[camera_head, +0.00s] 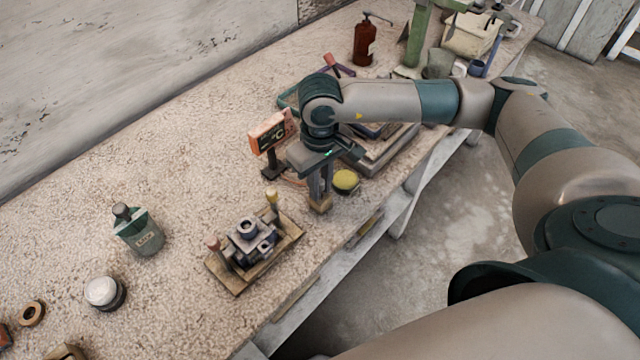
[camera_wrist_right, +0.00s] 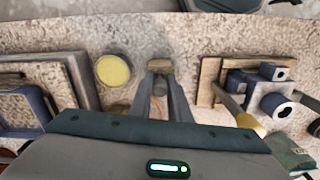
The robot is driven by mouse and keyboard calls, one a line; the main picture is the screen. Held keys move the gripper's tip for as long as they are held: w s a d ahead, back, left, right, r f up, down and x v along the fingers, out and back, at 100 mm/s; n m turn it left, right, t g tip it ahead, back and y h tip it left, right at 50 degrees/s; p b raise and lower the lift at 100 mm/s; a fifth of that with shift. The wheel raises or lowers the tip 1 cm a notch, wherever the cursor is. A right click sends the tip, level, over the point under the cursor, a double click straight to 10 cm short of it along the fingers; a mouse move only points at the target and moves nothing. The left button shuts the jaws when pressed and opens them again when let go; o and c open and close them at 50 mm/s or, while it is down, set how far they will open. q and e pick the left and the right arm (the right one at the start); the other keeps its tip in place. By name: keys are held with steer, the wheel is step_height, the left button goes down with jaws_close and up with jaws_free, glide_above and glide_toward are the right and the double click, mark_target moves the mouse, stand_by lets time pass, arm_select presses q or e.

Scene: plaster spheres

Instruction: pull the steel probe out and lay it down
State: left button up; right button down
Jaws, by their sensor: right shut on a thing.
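My right gripper (camera_head: 320,190) points down at the bench, shut on the steel probe, a thin grey piece (camera_wrist_right: 158,90) mostly hidden between the fingers. A small tan block (camera_head: 320,206) is at the fingertips; it also shows in the wrist view (camera_wrist_right: 159,65). I cannot tell whether the probe's tip is inside the block. An orange cable (camera_head: 294,181) runs on the bench beside the gripper, near an orange-framed meter (camera_head: 271,132) marked °C on a dark stand. My left gripper is not in view.
A yellow-topped round tin (camera_head: 346,181) stands close right of the gripper. A wooden tray (camera_head: 237,286) with a grey metal fixture (camera_head: 250,241) is nearer, at lower left. A green bottle (camera_head: 139,232) and white-lidded jar (camera_head: 104,292) stand further left. Bare bench (camera_head: 190,180) lies left of the meter.

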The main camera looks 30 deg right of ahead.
steer(key=shift+f, duration=0.25)
steer(key=c, duration=1.6)
jaws_free()
steer(key=shift+r, duration=0.15)
steer(key=shift+r, duration=1.9)
